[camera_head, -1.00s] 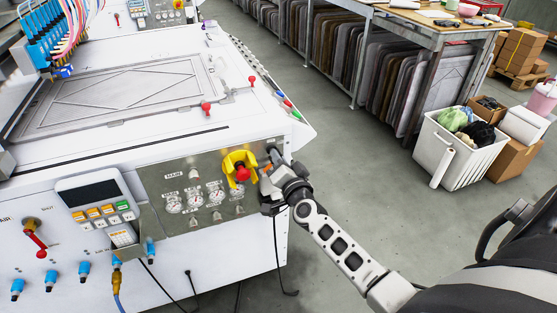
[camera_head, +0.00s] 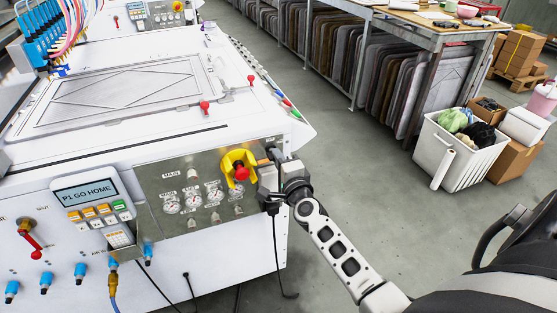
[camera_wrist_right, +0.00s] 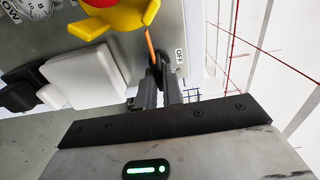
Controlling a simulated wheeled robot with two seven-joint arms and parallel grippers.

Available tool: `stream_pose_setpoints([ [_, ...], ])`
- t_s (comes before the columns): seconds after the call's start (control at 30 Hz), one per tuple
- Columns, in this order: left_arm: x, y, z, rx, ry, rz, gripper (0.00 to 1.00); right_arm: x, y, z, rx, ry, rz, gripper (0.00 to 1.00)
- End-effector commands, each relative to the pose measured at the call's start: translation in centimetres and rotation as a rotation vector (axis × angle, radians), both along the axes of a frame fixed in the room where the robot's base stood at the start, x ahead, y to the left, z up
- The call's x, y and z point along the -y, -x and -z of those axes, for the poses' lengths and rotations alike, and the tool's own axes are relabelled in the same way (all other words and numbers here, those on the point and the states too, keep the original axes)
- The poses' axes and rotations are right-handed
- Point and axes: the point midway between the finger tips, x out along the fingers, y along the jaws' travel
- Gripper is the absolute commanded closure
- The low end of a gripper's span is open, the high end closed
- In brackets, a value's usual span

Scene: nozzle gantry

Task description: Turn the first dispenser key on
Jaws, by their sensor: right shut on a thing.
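The steel control panel (camera_head: 152,182) is on the front of the white machine, with a red emergency button (camera_head: 241,173) on a yellow guard (camera_head: 228,161). My right gripper (camera_head: 269,170) is at the panel's right end, just right of the guard. In the right wrist view its two dark fingers (camera_wrist_right: 157,74) are close together, shut on the dispenser key, which they mostly hide. An orange strip (camera_wrist_right: 149,42) shows just beyond the fingertips. My left gripper is not in view.
A display unit (camera_head: 87,192) reading "P1 GO HOME" is left of the panel. Several gauges (camera_head: 193,199) sit mid-panel. A black cable (camera_head: 277,258) hangs below my gripper. The floor (camera_head: 340,180) to the right is clear up to a white crate (camera_head: 437,150).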

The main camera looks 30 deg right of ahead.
Motion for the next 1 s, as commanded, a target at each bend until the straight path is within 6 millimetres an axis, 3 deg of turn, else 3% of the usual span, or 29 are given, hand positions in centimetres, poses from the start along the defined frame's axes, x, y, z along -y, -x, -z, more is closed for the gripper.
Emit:
stream_pose_setpoints([
  [0.57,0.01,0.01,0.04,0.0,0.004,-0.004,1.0,-0.03,0.04,0.11,0.005,-0.031,0.0,1.0],
  [0.6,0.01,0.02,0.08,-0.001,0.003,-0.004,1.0,-0.03,0.04,0.11,0.005,-0.031,0.0,0.81],
  [0.63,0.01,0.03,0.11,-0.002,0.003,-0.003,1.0,-0.03,0.03,0.11,0.005,-0.031,0.0,0.72],
  [1.0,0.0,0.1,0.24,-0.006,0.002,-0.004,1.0,-0.12,0.4,0.08,0.005,-0.028,0.0,0.7],
])
